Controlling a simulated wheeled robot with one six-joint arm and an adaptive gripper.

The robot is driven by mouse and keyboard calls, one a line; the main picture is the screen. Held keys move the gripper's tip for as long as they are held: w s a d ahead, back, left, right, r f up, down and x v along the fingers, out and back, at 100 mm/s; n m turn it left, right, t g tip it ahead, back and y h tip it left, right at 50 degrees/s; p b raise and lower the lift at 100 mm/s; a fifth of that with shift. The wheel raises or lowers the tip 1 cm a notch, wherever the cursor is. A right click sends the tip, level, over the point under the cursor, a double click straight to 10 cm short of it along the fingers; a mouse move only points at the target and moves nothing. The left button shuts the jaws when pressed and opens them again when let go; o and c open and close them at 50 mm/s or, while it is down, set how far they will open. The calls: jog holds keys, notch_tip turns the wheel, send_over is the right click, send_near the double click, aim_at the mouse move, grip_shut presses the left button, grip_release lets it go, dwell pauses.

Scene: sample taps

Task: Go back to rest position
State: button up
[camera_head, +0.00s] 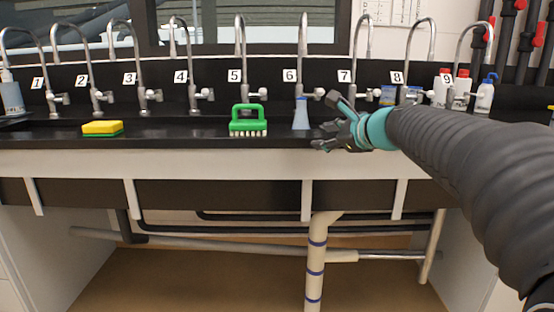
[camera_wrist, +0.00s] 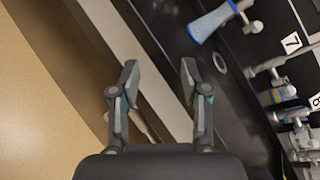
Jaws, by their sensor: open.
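My gripper (camera_head: 328,122) is in front of the black counter in the head view, near the taps numbered 6 and 7. Its jaws are open and empty. My arm reaches in from the right side. In the wrist view my gripper (camera_wrist: 157,77) shows two spread fingers with the counter edge and floor behind them. A blue bottle-like object (camera_head: 301,115) stands on the counter just left of my gripper. It also shows at the top of the wrist view (camera_wrist: 211,22), apart from the fingers.
A green brush (camera_head: 248,120) and a yellow-green sponge (camera_head: 102,128) lie on the counter (camera_head: 180,133) further left. Numbered taps line the back. Several bottles, one being a red-capped white bottle (camera_head: 461,90), stand at right. Pipes run below; the space in front is clear.

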jog(key=s+d+f+n+g+h, duration=0.1)
jog(key=s+f+n+g+h, duration=0.1)
jog(key=s+f+n, duration=0.5)
jog(key=s+d+f+n+g+h, duration=0.1)
jog(key=s+f+n, duration=0.6)
jog(key=s, duration=0.9)
jog(key=s+d+f+n+g+h, duration=0.2)
jog(key=s+f+n+g+h, duration=0.1)
jog(key=s+f+n, duration=0.4)
jog(key=s+f+h, duration=0.1)
jog(key=s+f, duration=0.2)
jog(key=s, duration=0.2)
jog(key=shift+f+n+g, duration=0.3)
jog(key=shift+g, duration=0.1)
jog(key=shift+d, duration=0.1)
